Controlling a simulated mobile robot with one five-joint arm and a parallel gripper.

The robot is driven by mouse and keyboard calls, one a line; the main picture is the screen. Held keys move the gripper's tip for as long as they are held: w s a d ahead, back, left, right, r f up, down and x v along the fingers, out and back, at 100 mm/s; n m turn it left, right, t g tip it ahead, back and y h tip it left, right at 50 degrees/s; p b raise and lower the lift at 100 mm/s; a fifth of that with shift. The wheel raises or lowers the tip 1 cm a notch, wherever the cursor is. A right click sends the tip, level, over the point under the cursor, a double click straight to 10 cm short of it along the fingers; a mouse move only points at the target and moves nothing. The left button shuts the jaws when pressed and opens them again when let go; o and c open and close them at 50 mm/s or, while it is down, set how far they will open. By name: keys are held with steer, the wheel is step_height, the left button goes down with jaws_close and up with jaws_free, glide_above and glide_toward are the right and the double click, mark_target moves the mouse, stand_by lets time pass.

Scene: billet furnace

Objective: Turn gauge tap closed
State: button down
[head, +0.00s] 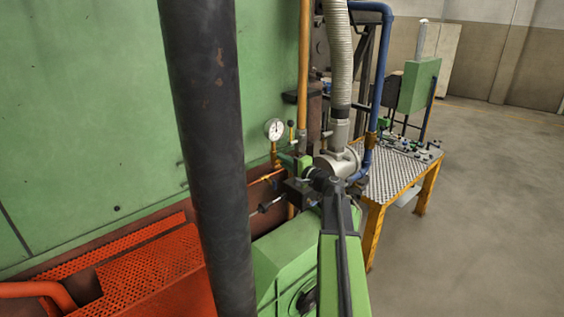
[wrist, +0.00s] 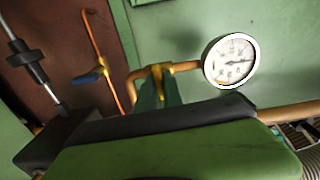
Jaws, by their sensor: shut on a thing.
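The pressure gauge (head: 274,129), with a round white dial, stands on a brass pipe by the green furnace wall; it also shows in the wrist view (wrist: 230,61). The brass gauge tap (wrist: 155,71) sits on the pipe just left of the dial in the wrist view. My gripper (wrist: 154,88) reaches up to this tap, its green fingers shut on it. In the head view my gripper (head: 283,159) is just below the gauge. The tap's handle is mostly hidden by the fingers, so its angle is hard to tell.
A second tap with a blue handle (wrist: 88,77) sits on an orange pipe to the left. A thick dark column (head: 208,150) blocks part of the head view. Orange mesh (head: 150,262) lies lower left. A yellow-legged table (head: 375,205) stands right; open floor lies beyond.

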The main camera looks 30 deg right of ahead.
steer(key=shift+m, duration=0.4)
steer(key=c, duration=1.5)
jaws_free()
steer(key=s, duration=0.5)
steer(key=s+d, duration=0.1)
steer(key=s, duration=0.5)
steer(key=s+d, duration=0.1)
steer(key=s, duration=0.5)
steer(key=shift+s+d, duration=0.15)
steer(key=shift+d, duration=0.1)
steer(key=shift+f, duration=0.1)
